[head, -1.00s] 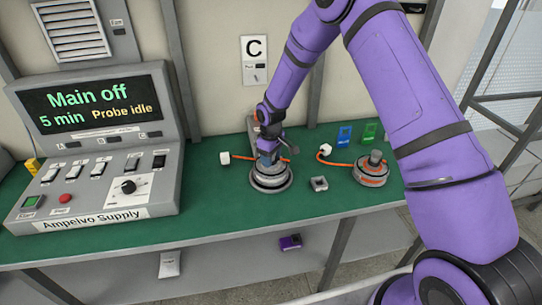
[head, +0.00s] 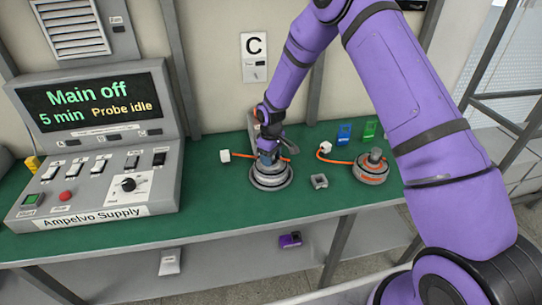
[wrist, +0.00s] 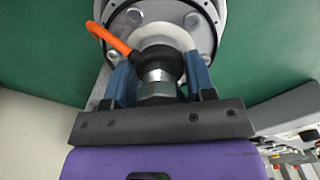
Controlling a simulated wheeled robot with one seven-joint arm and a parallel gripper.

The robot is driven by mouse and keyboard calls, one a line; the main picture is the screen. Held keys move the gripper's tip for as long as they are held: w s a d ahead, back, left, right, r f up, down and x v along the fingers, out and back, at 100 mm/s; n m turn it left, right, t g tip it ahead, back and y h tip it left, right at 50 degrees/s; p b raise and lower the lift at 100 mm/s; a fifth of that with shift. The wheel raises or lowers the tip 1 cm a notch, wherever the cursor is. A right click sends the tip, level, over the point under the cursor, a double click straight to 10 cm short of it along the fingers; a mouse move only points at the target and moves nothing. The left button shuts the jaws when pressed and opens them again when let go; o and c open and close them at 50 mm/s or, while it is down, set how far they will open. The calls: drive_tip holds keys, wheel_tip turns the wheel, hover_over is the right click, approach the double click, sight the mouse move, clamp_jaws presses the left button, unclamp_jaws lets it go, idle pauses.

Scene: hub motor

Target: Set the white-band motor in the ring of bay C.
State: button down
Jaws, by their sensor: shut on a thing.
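The white-band motor (head: 270,173) is at the ring (head: 271,186) on the green bench, below the wall sign C (head: 254,45). It looks upright and sits in or right at the ring; the exact seating is too small to tell. My gripper (head: 268,157) comes down from above and is shut on the motor's shaft. In the wrist view the blue fingers (wrist: 158,84) stand on both sides of the dark shaft collar and metal nut. The motor's grey bolted face (wrist: 190,18) shows beyond, with an orange cable (wrist: 108,38) leaving it.
A second motor with an orange band (head: 371,170) stands to the right. A small grey clamp (head: 319,181) lies between them. The Ampelvo Supply console (head: 95,150) fills the left and reads "Main off", "Probe idle". Blue (head: 344,133) and green (head: 370,130) tags are behind.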

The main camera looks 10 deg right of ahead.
drive_tip(key=shift+f, duration=0.2)
drive_tip(key=shift+c, duration=1.9)
unclamp_jaws()
